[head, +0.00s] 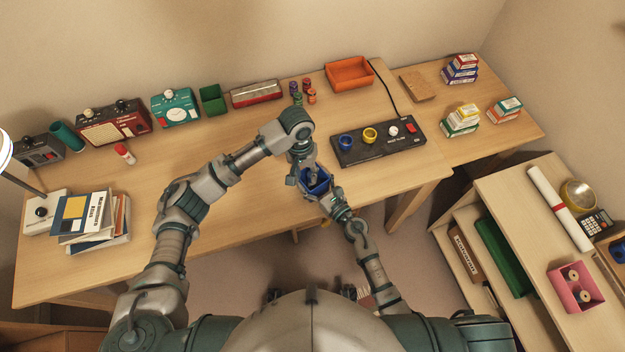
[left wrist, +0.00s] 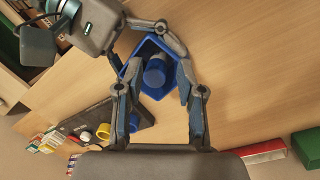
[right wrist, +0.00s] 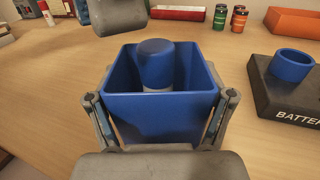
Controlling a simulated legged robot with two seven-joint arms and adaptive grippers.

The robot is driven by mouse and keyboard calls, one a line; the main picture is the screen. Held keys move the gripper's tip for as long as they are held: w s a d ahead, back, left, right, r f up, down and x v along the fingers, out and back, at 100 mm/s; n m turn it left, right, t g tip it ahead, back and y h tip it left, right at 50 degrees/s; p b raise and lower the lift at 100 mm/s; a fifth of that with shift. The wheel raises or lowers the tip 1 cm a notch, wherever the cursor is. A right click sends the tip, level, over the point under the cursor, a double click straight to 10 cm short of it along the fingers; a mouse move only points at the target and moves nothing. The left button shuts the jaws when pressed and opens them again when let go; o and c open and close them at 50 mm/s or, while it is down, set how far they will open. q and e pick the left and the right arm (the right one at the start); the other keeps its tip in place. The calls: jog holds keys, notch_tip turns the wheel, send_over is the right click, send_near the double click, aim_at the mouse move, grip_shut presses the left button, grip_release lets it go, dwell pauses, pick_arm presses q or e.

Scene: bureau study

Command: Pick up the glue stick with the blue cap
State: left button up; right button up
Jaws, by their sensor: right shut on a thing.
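The glue stick with the blue cap (right wrist: 155,65) stands inside a blue open box (right wrist: 160,107); its pale body shows just under the cap. The cap also shows inside the box in the left wrist view (left wrist: 155,73). In the head view the box (head: 318,184) is near the table's front edge, and the glue stick is hard to make out. My right gripper (right wrist: 162,110) is shut on the box, one finger on each side. My left gripper (left wrist: 160,88) is open above the box, its fingers apart on either side of the cap, with no visible grip.
A black battery panel (head: 378,142) with coloured rings lies right of the box. A white stick with a red cap (head: 124,154) stands at the left, near stacked books (head: 92,220). An orange tray (head: 349,74) and small jars (head: 298,98) are at the back. The middle-left tabletop is clear.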

pick_arm(q)
jog(key=w+d+r+n, duration=0.2)
jog(key=r, duration=0.1)
jog(key=shift+w+d+r+t+y, duration=0.1)
jog(key=shift+w+r+t+y, duration=0.1)
jog(key=shift+t+y, duration=0.15)
jog(key=shift+w+d, duration=0.15)
jog(key=shift+n, duration=0.3)
jog(key=f, duration=1.1)
jog(key=shift+a+f, duration=0.2)
jog(key=shift+f, duration=0.05)
grip_shut()
